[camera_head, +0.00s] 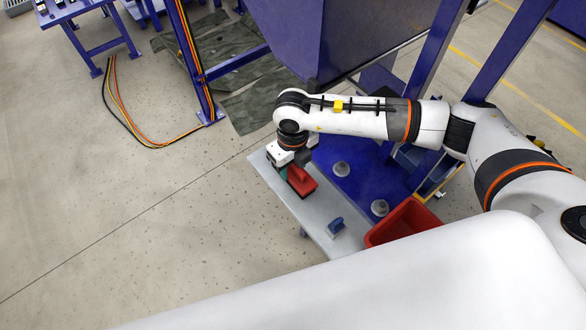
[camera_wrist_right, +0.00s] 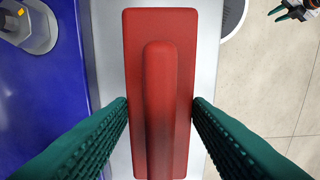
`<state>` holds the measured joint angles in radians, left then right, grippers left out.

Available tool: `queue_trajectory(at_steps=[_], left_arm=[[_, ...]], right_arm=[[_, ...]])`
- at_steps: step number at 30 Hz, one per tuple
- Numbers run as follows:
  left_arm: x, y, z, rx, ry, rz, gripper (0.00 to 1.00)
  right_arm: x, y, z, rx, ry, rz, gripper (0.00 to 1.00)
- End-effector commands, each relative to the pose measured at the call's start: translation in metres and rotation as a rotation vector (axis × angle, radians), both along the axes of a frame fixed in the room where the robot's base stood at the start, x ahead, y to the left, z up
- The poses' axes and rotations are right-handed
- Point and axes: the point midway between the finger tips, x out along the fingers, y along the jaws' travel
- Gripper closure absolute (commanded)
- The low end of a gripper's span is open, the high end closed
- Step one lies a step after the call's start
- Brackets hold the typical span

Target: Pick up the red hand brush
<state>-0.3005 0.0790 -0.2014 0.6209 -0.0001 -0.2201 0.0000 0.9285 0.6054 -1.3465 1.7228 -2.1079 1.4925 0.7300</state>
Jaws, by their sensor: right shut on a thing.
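The red hand brush (camera_head: 301,181) lies along the narrow light-grey table top, near its far end. In the right wrist view the brush (camera_wrist_right: 160,40) shows from above, a flat red block with a raised rounded grip along its middle. My right gripper (camera_head: 292,168) is over the brush in the head view. In the wrist view its dark green fingers (camera_wrist_right: 160,110) press on both long sides of the block, shut on it. Whether the brush is clear of the table top I cannot tell. My left gripper (camera_wrist_right: 292,10) shows small at the wrist view's top right corner, its opening unclear.
A large blue machine body (camera_head: 310,35) rises behind. Floor at left is open.

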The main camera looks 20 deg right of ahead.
Motion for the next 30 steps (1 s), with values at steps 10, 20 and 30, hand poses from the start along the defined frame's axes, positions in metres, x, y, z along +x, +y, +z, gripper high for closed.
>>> queue_trajectory(at_steps=[10,20,30], left_arm=[[0.000,0.001,-0.017,0.002,0.000,0.000,0.68],[0.001,0.001,-0.033,0.002,0.000,0.001,0.68],[0.001,0.002,-0.033,0.002,0.000,0.001,0.68]], right_arm=[[0.002,0.000,0.039,0.002,-0.007,0.000,0.80],[0.001,0.000,0.093,0.000,-0.003,0.000,0.80],[0.000,0.000,0.101,0.000,0.000,0.000,0.80]])
